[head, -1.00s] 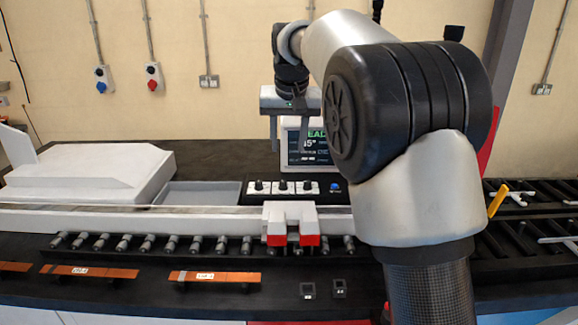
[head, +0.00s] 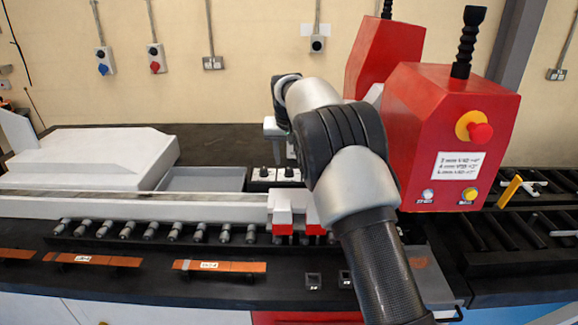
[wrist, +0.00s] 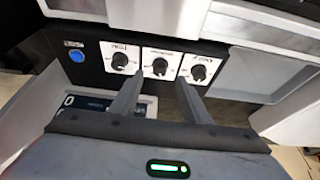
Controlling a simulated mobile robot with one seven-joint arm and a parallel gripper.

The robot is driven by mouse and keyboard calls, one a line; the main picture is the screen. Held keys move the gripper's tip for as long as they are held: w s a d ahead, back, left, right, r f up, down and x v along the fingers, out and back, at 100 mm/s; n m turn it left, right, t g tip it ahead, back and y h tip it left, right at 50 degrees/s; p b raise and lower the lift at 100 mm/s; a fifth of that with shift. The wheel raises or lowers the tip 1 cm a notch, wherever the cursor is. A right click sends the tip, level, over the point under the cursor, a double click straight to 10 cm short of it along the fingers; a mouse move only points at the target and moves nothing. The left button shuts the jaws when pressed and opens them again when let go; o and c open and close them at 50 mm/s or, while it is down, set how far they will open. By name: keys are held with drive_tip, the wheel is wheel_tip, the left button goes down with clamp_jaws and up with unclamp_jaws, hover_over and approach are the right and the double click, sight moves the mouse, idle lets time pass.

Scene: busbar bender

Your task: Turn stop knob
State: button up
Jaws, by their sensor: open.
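The control panel (wrist: 90,65) carries three black knobs on white plates in a row. In the wrist view they are a left knob (wrist: 119,61), a middle knob (wrist: 160,67) and a right knob (wrist: 199,72). Their labels are too blurred to tell which is the stop knob. My gripper (wrist: 158,82) is open and empty over the panel. Its fingertips lie either side of the middle knob in the picture; contact cannot be told. In the head view, two knobs (head: 264,173) (head: 289,172) show, and my arm hides the rest of the panel and most of my gripper.
A blue button (wrist: 77,57) sits beside the knobs. A display (wrist: 88,103) lies partly under my gripper. The red bender head (head: 450,130) with an emergency stop (head: 480,132) stands right of my arm. A grey tray (head: 205,180) and roller row (head: 150,230) lie left.

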sight(289, 169)
drive_tip(key=x, duration=0.5)
drive_tip(key=shift+r, duration=0.1)
drive_tip(key=c, duration=1.1)
